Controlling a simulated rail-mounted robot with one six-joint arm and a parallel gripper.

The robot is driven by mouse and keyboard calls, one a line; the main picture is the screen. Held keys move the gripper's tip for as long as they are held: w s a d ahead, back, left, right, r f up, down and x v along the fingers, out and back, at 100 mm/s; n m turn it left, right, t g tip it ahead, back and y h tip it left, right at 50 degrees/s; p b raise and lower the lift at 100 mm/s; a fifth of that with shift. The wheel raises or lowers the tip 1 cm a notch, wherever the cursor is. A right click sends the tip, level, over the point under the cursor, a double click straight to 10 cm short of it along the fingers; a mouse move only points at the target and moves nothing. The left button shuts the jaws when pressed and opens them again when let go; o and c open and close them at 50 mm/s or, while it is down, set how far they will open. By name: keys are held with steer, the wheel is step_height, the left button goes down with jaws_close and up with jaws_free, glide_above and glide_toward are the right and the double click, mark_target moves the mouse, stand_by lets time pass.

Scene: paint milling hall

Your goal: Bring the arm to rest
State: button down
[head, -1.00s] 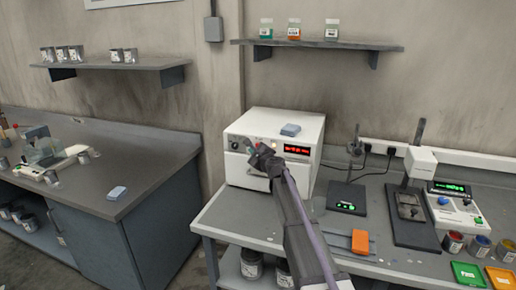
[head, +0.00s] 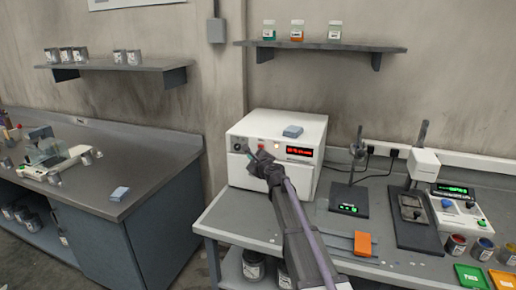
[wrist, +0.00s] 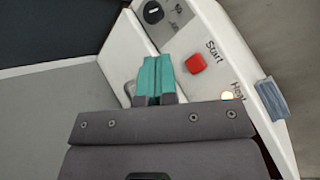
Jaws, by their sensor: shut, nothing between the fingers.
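My gripper (head: 252,157) is in front of the white oven-like box (head: 308,176) on the right bench, near the left part of its front. In the wrist view the two teal fingertips (wrist: 156,78) are together with nothing between them. They are close to the box's front panel, beside the red Start button (wrist: 196,64) and a lit Heat lamp (wrist: 227,95). A black knob (wrist: 153,12) shows above them. Whether the fingers touch the panel cannot be told.
The left bench (head: 150,170) is across a gap.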

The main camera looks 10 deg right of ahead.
steer(key=s+a+f+n+g+y, duration=0.1)
steer(key=s+a+f+n+g, duration=0.3)
steer(key=s+n, duration=0.45)
steer(key=s+a+f+n+g+y, duration=0.2)
steer(key=s+f+n+g, duration=0.35)
steer(key=s+n, duration=0.3)
steer(key=s+d+f+n+g+h, duration=0.2)
steer(key=s, duration=0.7)
steer(key=s+d+f+n+g+h, duration=0.2)
steer(key=s+h, duration=0.1)
steer(key=s, duration=0.5)
steer(key=s+d+f+n+g+h, duration=0.2)
steer(key=s+d+g, duration=0.1)
steer(key=s, duration=0.6)
steer(key=shift+s+f, duration=0.25)
steer(key=shift+s, duration=0.05)
stand_by(3.4)
